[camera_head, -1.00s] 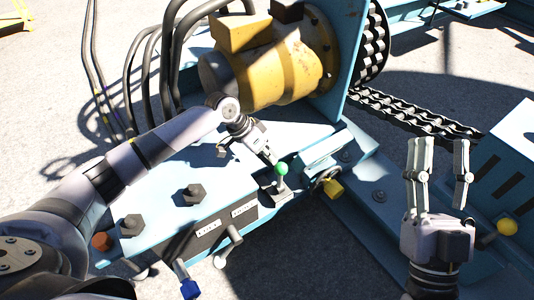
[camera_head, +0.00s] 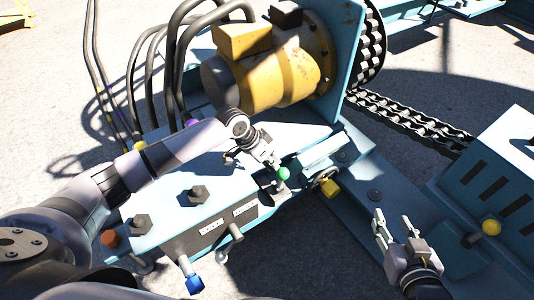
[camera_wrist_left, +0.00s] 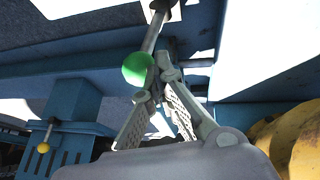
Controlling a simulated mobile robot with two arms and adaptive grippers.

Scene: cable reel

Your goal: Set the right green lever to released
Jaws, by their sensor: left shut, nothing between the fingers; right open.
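The green lever (camera_head: 283,174) stands upright on the blue frame, right of the labelled control box, in the head view. In the left wrist view its green ball knob (camera_wrist_left: 138,69) and metal rod (camera_wrist_left: 153,32) show large. My left gripper (camera_head: 273,161) is shut and empty, with its fingertips right beside the knob, behind it and to its left in the head view. In the left wrist view the fingertips (camera_wrist_left: 157,72) meet close to the knob; whether they touch it I cannot tell. My right gripper (camera_head: 391,226) is open and empty at the lower right.
The control box (camera_head: 205,236) has a blue-knobbed lever (camera_head: 194,284). A yellow knob (camera_head: 330,188) sits right of the green lever. A yellow motor (camera_head: 265,80) and black hoses (camera_head: 133,75) stand behind. A yellow ball knob (camera_head: 491,227) is by the right blue box.

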